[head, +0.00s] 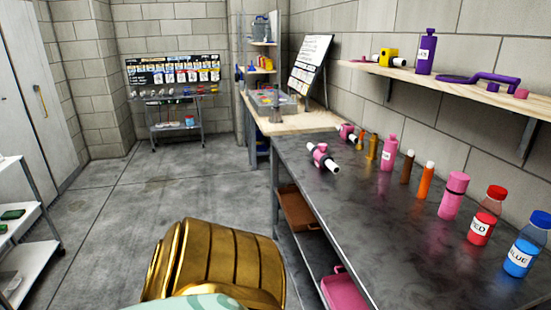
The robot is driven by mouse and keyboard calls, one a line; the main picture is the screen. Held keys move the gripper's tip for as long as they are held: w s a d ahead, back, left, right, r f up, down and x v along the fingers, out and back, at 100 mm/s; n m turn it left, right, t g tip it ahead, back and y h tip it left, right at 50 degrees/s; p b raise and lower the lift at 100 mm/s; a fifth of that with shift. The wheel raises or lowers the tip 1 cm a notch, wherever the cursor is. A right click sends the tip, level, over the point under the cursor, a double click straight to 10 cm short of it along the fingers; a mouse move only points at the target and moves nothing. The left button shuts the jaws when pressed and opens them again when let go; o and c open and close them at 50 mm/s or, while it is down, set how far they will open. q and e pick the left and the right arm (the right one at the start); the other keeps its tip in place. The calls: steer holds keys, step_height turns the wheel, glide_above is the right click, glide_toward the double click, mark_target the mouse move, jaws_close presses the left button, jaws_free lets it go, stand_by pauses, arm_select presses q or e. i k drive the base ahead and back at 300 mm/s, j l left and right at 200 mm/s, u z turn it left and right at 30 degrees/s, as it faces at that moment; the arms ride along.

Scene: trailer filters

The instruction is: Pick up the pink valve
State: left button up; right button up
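A pink valve (319,154) with white pipe ends and a dark band lies on the dark metal table (400,222), near its left edge toward the far end. A second pink piece (346,131) with a white end sits farther back on the same table; it is small, and I cannot tell whether it is also a valve. Neither of my grippers shows in the head view, and nothing is seen touching the pink valve.
A row of bottles and tubes, including a pink bottle (388,155), red bottle (484,218) and blue bottle (526,246), lines the table's right side. A wooden wall shelf (455,84) hangs above. A white shelf cart (22,225) stands left.

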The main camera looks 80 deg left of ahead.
mark_target(323, 161)
steer(key=u, duration=0.4)
steer(key=k+u, duration=0.1)
steer(key=u, duration=0.75)
steer(key=k+j+u, duration=0.1)
steer(key=u, duration=0.75)
steer(key=j, duration=0.1)
